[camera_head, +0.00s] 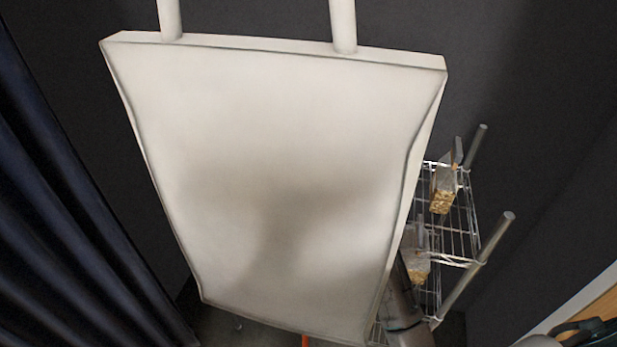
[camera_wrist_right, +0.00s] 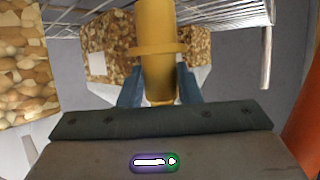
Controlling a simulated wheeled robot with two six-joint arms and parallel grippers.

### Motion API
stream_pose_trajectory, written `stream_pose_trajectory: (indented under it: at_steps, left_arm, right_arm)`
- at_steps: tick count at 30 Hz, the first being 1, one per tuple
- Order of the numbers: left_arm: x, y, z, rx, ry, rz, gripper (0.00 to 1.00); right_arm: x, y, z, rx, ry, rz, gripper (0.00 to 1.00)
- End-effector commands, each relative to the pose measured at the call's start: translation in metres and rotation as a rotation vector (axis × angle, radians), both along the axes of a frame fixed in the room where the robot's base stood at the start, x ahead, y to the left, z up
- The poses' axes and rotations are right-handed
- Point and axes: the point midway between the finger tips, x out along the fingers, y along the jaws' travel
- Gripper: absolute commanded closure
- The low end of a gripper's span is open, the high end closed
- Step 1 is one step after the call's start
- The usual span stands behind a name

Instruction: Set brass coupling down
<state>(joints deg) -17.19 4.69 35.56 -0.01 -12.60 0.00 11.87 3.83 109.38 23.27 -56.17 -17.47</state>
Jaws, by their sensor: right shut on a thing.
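The brass coupling (camera_wrist_right: 155,25) shows in the right wrist view as a yellow-gold cylinder with a wider collar. My right gripper (camera_wrist_right: 159,72) is shut on it, with one blue finger on each side. The coupling's far end runs out of the top of that view. I cannot make out the coupling in the head view. My left gripper is not in view.
A large pale panel (camera_head: 270,180) on two posts fills the middle of the head view. To its right stands a wire rack (camera_head: 455,225) with clear bags of grainy substrate (camera_head: 442,200). Grainy blocks (camera_wrist_right: 108,45) also show close behind the coupling. A dark blue curtain (camera_head: 60,200) hangs at left.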

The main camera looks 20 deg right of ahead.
Motion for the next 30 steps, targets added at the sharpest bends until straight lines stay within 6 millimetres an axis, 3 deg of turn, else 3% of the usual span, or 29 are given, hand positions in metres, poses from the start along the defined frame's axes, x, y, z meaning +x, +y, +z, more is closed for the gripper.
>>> stream_pose_trajectory:
  at_steps: [11, 12, 14, 24, 30]
  left_arm:
    - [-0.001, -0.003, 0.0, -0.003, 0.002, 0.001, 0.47]
    - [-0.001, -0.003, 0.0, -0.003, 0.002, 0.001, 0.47]
    - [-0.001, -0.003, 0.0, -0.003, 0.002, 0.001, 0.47]
    - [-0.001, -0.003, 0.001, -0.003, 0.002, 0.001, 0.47]
    - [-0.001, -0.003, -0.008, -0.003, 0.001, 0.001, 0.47]
  right_arm:
    - [0.0, 0.0, -0.005, 0.001, -0.003, 0.0, 0.97]
    - [0.0, 0.0, -0.007, 0.0, -0.001, 0.0, 0.67]
    - [0.0, 0.0, -0.006, 0.001, -0.002, 0.0, 0.6]
    - [-0.001, 0.0, -0.002, 0.0, -0.002, 0.0, 0.6]
    - [-0.026, -0.009, 0.005, -0.004, -0.002, 0.001, 0.6]
